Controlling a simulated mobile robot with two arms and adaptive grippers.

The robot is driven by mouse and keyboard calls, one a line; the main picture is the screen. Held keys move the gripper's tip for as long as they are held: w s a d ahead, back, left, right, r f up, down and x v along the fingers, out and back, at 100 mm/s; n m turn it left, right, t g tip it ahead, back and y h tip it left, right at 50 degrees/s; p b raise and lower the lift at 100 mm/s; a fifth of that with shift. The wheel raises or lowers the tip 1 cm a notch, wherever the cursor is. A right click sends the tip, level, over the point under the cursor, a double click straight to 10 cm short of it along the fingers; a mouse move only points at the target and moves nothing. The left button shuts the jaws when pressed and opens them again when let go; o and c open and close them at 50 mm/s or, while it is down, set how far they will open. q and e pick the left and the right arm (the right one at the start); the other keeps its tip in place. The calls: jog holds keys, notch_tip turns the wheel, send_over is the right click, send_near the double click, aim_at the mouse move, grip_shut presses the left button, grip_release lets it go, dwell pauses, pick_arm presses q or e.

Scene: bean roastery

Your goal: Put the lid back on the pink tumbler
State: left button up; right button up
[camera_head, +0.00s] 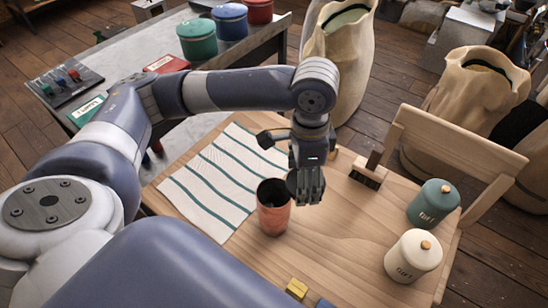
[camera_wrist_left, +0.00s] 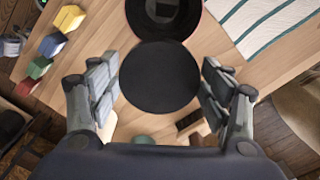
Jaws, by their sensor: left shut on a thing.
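The pink tumbler (camera_head: 273,215) stands upright on the wooden table, its mouth open and dark inside. In the left wrist view the tumbler (camera_wrist_left: 163,15) is at the top, with a thin reddish rim. My left gripper (camera_head: 309,197) is just right of the tumbler, pointing down. It is shut on the lid, a flat dark disc (camera_wrist_left: 160,77) between the fingers in the left wrist view. There the lid's edge overlaps the near edge of the tumbler's mouth in the picture; the height gap cannot be told. In the head view the lid is mostly hidden by the fingers. My right gripper is not in view.
A striped cloth (camera_head: 205,185) lies left of the tumbler. A brush (camera_head: 367,174), a teal canister (camera_head: 433,205) and a white canister (camera_head: 411,258) stand to the right. A yellow block (camera_head: 297,288) is at the near edge. The table between tumbler and canisters is clear.

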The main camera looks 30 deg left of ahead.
aim_at(288, 185)
pick_arm(q)
jog(key=n, duration=0.1)
jog(key=s+n, duration=0.1)
jog(key=n, duration=0.1)
jog(key=a+n, duration=0.1)
jog(key=shift+s+n+b, duration=0.25)
jog(key=shift+n+b, duration=0.05)
jog(key=shift+b, duration=0.05)
jog(key=n, duration=0.1)
jog(key=s+n, duration=0.1)
jog(key=n, duration=0.1)
jog(key=n+b, duration=0.1)
jog(key=n, duration=0.1)
jog(key=shift+s+a, duration=0.4)
